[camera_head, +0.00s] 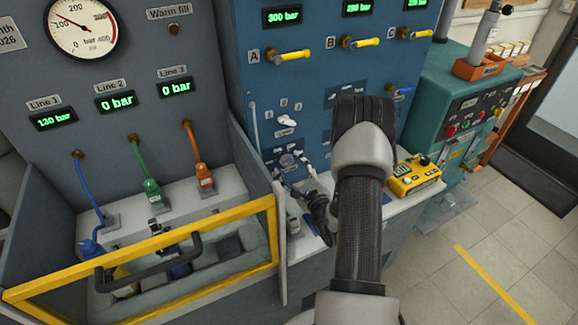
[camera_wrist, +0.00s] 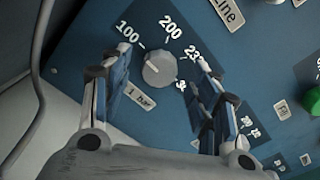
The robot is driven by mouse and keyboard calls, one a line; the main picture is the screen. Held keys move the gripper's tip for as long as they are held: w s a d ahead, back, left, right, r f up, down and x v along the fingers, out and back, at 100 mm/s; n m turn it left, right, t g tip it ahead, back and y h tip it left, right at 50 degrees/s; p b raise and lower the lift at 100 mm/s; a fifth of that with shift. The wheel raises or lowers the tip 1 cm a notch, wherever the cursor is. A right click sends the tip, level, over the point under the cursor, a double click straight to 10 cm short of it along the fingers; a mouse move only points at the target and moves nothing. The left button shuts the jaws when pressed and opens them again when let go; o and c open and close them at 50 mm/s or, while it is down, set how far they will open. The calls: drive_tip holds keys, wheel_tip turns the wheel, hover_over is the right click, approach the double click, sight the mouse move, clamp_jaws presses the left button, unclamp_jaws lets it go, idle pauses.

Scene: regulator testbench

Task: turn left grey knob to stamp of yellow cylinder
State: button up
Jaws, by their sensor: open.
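A grey knob (camera_wrist: 160,68) sits on a dark dial plate marked 100, 200 and a partly covered 23-something, with a "1 bar" label beside it. Its pointer direction is hard to read. My gripper (camera_wrist: 164,58) is open, one finger on each side of the knob with visible gaps in the wrist view. In the head view my gripper (camera_head: 303,188) is at the lower blue panel, partly hidden by my arm. A yellow-bodied cylinder (camera_head: 127,287) lies low in the trough behind the yellow-edged guard. Its stamp cannot be read.
The blue panel (camera_head: 290,80) carries yellow-handled valves A (camera_head: 293,54), B (camera_head: 366,43) and C. A yellow handheld device (camera_head: 414,177) stands on the ledge to the right. In the wrist view, a green button (camera_wrist: 312,102) is at the right edge.

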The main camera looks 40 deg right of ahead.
drive_tip(key=shift+x, duration=1.2)
drive_tip(key=shift+c, duration=0.3)
drive_tip(key=c, duration=1)
drive_tip(key=shift+m, duration=0.4)
drive_tip(key=m, duration=0.4)
drive_tip(key=shift+m, duration=0.4)
drive_tip(key=m+p, duration=0.1)
drive_tip(key=m, duration=0.5)
drive_tip(key=shift+d, duration=0.1)
